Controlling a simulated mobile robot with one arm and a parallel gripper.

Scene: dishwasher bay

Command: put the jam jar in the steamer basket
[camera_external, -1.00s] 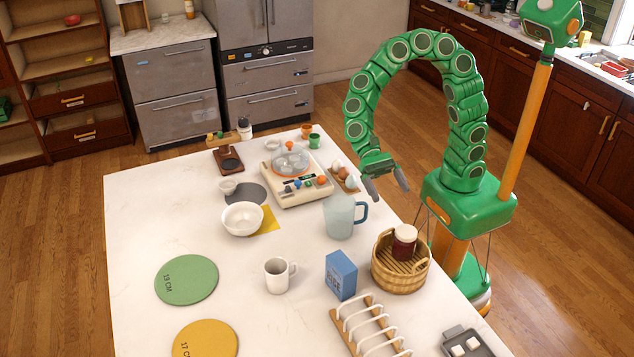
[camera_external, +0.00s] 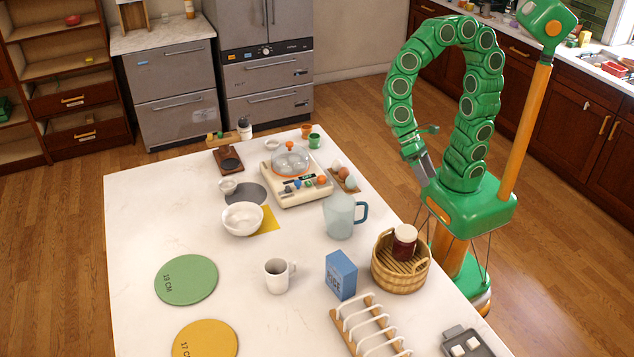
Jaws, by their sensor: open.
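The jam jar (camera_external: 404,243), dark red with a pale lid, stands inside the woven steamer basket (camera_external: 402,281), toward its back right side. The basket sits near the right edge of the white table. My gripper (camera_external: 426,172) is up and behind the basket, beyond the table's right edge and close to my own base. It is apart from the jar, open, with nothing seen between its fingers.
A glass jug (camera_external: 341,216) and a blue box (camera_external: 341,275) stand left of the basket. A rack (camera_external: 371,324) and a grey tray (camera_external: 466,343) are in front. A white mug (camera_external: 278,275), a bowl (camera_external: 242,219) and a cooker (camera_external: 296,183) stand further left and back.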

